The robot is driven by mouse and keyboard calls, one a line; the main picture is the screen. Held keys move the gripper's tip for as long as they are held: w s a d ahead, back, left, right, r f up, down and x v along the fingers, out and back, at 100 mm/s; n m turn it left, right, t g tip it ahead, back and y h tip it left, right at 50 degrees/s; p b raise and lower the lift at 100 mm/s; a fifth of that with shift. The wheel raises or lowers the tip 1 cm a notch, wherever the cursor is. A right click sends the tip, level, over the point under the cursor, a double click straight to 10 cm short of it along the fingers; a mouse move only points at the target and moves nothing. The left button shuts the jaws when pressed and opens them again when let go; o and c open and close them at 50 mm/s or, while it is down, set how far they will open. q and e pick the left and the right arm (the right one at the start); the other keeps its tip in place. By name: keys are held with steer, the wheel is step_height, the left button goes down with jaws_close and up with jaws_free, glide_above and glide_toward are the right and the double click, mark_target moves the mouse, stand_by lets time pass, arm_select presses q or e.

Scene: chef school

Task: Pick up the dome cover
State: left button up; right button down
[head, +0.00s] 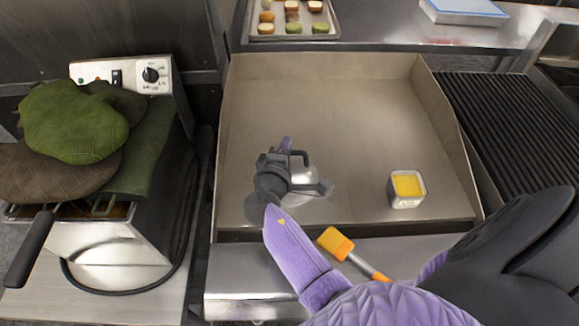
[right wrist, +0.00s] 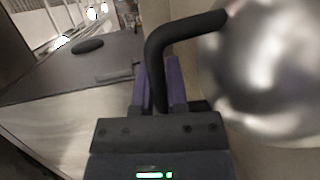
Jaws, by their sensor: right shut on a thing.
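The dome cover (head: 303,178) is shiny metal with a dark handle, over the flat steel griddle surface left of its middle in the head view. In the right wrist view the blurred dome (right wrist: 268,72) fills the right side, and its black bent handle (right wrist: 185,32) runs down between the purple fingers. My right gripper (head: 287,150) is shut on that handle, and its fingers also show in the right wrist view (right wrist: 160,85). The gripper hides part of the dome. I cannot tell whether the dome touches the griddle. My left gripper is not in view.
A small square container with yellow contents (head: 408,187) stands on the griddle (head: 345,90) at right.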

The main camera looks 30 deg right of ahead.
steer(key=shift+f, duration=0.1)
stand_by(0.8)
steer(key=shift+n+t+y, duration=0.8)
steer(key=r+p, duration=0.1)
steer(key=r, duration=0.2)
steer(key=s+r+p, duration=0.1)
steer(key=r+p, duration=0.1)
steer(key=r, duration=0.1)
steer(key=r+p, duration=0.1)
steer(key=r, duration=0.2)
steer(key=shift+s+d+r, duration=0.15)
steer(key=shift+r, duration=0.2)
steer(key=s+a+r+n+t+y+b, duration=0.1)
steer(key=s+a+n+t+y+b, duration=0.2)
steer(key=a+y, duration=0.7)
steer(key=s+a+n+b, duration=0.1)
steer(key=s+n+b, duration=0.1)
steer(key=s+n, duration=0.2)
steer(key=shift+s+n+b, duration=0.2)
steer(key=shift+n+b, duration=0.2)
